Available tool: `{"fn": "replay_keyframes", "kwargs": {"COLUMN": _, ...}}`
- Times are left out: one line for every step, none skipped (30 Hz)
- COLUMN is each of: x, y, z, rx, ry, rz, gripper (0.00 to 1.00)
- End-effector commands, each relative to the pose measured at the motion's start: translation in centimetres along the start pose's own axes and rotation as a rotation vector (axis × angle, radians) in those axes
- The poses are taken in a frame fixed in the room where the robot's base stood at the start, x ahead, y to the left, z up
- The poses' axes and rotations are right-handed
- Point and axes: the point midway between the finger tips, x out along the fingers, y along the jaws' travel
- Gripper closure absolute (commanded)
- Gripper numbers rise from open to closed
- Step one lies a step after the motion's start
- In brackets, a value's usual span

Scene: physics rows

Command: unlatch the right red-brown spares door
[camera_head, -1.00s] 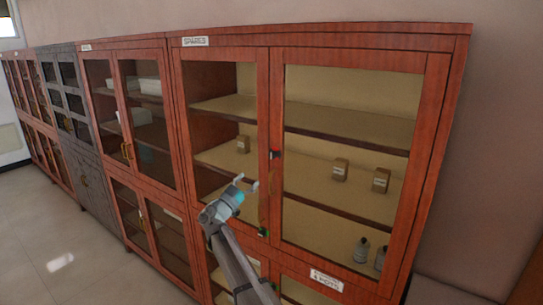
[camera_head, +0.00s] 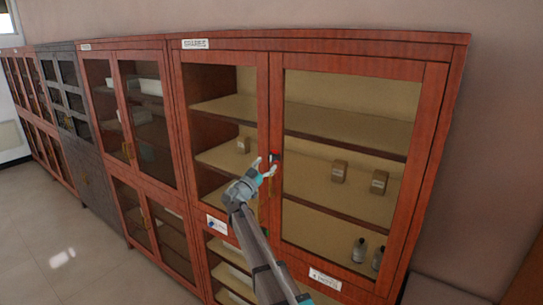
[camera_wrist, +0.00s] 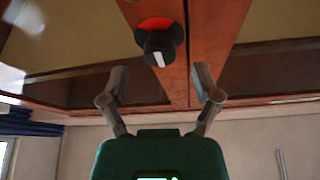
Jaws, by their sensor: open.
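The right red-brown spares door (camera_head: 277,110) is a glazed door in the upper part of the nearest cabinet, and it looks closed. Its latch is a black turn knob (camera_wrist: 158,48) with a white mark and a red patch behind it; it also shows on the door's left stile in the head view (camera_head: 275,154). My gripper (camera_head: 266,164) is open, just below and left of the knob in the head view. In the wrist view, my fingers (camera_wrist: 160,82) stand apart, with the knob beyond the gap between them. No contact with the knob is visible.
The left glazed door (camera_head: 263,100) adjoins it. Behind the glass are small boxes (camera_head: 338,172) and grey bottles (camera_head: 359,250) on shelves. A label plate (camera_head: 325,279) sits on the cabinet below the door. More cabinets run left; the floor (camera_head: 60,245) there is clear.

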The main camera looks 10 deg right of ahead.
Motion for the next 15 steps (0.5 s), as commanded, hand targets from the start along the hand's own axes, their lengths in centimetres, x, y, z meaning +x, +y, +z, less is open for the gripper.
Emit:
{"fn": "replay_keyframes", "kwargs": {"x": 0.9, "y": -0.1, "z": -0.2, "rx": -0.001, "ry": 0.000, "rz": 0.001, "gripper": 0.19}}
{"fn": "replay_keyframes", "kwargs": {"x": 1.3, "y": -0.1, "z": -0.2, "rx": -0.001, "ry": 0.000, "rz": 0.001, "gripper": 0.19}}
{"fn": "replay_keyframes", "kwargs": {"x": 1.8, "y": -0.1, "z": -0.2, "rx": -0.001, "ry": 0.000, "rz": 0.001, "gripper": 0.19}}
{"fn": "replay_keyframes", "kwargs": {"x": 2.1, "y": -0.1, "z": -0.1, "rx": -0.001, "ry": 0.000, "rz": 0.002, "gripper": 0.19}}
{"fn": "replay_keyframes", "kwargs": {"x": 2.4, "y": -0.1, "z": -0.1, "rx": -0.001, "ry": 0.000, "rz": 0.001, "gripper": 0.19}}
{"fn": "replay_keyframes", "kwargs": {"x": 2.7, "y": -0.1, "z": -0.1, "rx": -0.001, "ry": 0.000, "rz": 0.001, "gripper": 0.19}}
{"fn": "replay_keyframes", "kwargs": {"x": 2.9, "y": -0.1, "z": -0.1, "rx": -0.001, "ry": 0.000, "rz": 0.001, "gripper": 0.19}}
{"fn": "replay_keyframes", "kwargs": {"x": 3.0, "y": -0.1, "z": -0.1, "rx": -0.001, "ry": 0.000, "rz": 0.000, "gripper": 0.19}}
{"fn": "replay_keyframes", "kwargs": {"x": 3.2, "y": -0.1, "z": -0.1, "rx": 0.000, "ry": -0.001, "rz": 0.000, "gripper": 0.19}}
{"fn": "replay_keyframes", "kwargs": {"x": 3.3, "y": -0.1, "z": -0.1, "rx": 0.000, "ry": -0.001, "rz": 0.000, "gripper": 0.19}}
{"fn": "replay_keyframes", "kwargs": {"x": 3.4, "y": -0.1, "z": 0.0, "rx": 0.000, "ry": -0.001, "rz": 0.000, "gripper": 0.19}}
{"fn": "replay_keyframes", "kwargs": {"x": 3.5, "y": 0.0, "z": 0.0, "rx": 0.000, "ry": -0.001, "rz": 0.000, "gripper": 0.19}}
{"fn": "replay_keyframes", "kwargs": {"x": 3.5, "y": 0.0, "z": 0.0, "rx": 0.000, "ry": -0.001, "rz": 0.000, "gripper": 0.19}}
{"fn": "replay_keyframes", "kwargs": {"x": 3.6, "y": 0.0, "z": 0.0, "rx": 0.000, "ry": -0.001, "rz": 0.000, "gripper": 0.19}}
{"fn": "replay_keyframes", "kwargs": {"x": 3.6, "y": 0.0, "z": 0.0, "rx": 0.000, "ry": -0.001, "rz": 0.000, "gripper": 0.19}}
